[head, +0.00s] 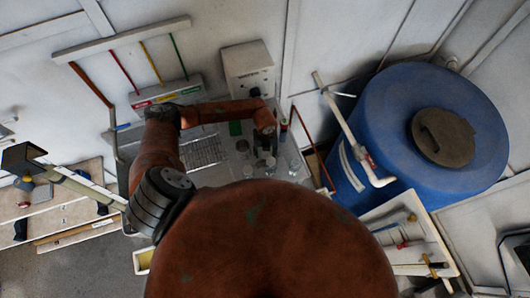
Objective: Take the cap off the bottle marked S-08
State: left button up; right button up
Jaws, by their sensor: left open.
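Several small bottles and glass vessels stand on the grey worktop below the white box. A clear one (295,166) stands at the right of the group, and another (247,171) stands at the left. Their labels are too small to read, so I cannot tell which is S-08 or make out its cap. My left gripper (265,152) is open, pointing down over or beside the middle of the group. I cannot tell whether it touches a bottle. My right gripper is out of view. My own arm covers the lower middle of the view.
A white box (248,72) stands behind the bottles. A wire rack (202,152) lies to their left. A large blue tank (415,115) with a white pipe (342,118) stands to the right. A white tray (412,238) with tools is at the lower right.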

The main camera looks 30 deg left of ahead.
aim_at(265, 154)
pick_arm(q)
notch_tip(265, 154, up, 12)
jog(key=b, duration=0.2)
jog(key=shift+b, duration=0.4)
jog(key=shift+w, duration=0.1)
